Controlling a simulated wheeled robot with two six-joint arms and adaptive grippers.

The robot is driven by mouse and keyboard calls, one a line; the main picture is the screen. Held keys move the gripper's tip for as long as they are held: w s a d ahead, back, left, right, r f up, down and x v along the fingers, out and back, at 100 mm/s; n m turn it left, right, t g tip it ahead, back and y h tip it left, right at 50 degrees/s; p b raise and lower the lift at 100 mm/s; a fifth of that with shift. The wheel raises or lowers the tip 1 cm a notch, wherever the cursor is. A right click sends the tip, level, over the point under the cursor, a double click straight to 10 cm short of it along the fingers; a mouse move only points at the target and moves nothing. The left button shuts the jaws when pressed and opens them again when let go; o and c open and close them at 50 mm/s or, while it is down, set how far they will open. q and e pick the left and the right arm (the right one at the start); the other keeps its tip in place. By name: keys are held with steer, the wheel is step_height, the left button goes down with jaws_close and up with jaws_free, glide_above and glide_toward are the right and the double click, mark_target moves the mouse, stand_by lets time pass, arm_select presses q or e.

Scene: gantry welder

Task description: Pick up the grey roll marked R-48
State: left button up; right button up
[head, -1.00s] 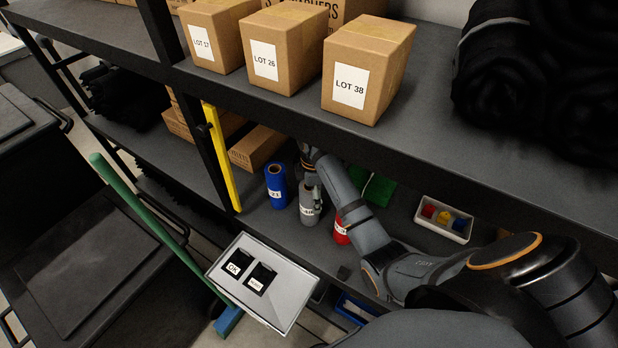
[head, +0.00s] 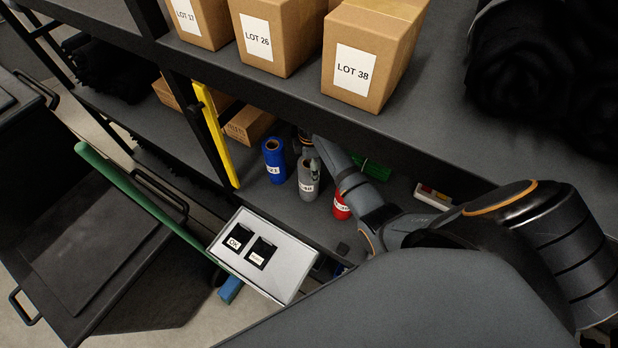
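The grey roll (head: 308,185) stands upright on the lower shelf, between a blue roll (head: 273,162) on its left and a red roll (head: 341,206) on its right. Its white label is small and only partly legible. My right arm reaches in from the right under the upper shelf, and my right gripper (head: 313,163) is at the top of the grey roll. The fingers are too small and dark to show whether they are open or closed on it. My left gripper is out of view.
The upper shelf (head: 440,143) overhangs the rolls and carries cartons, including LOT 38 (head: 372,50). A yellow upright bar (head: 216,135) stands left of the rolls. A grey box with labelled slots (head: 290,270) is in front. A small white tray (head: 432,195) lies right, partly hidden.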

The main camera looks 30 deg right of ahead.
steer(key=f, duration=0.2)
steer(key=shift+s+a+f, duration=0.15)
steer(key=shift+a+f, duration=0.1)
steer(key=shift+f, duration=0.05)
steer(key=shift+d+f, duration=0.1)
steer(key=shift+f, duration=0.35)
steer(key=shift+r, duration=0.1)
steer(key=c, duration=1.9)
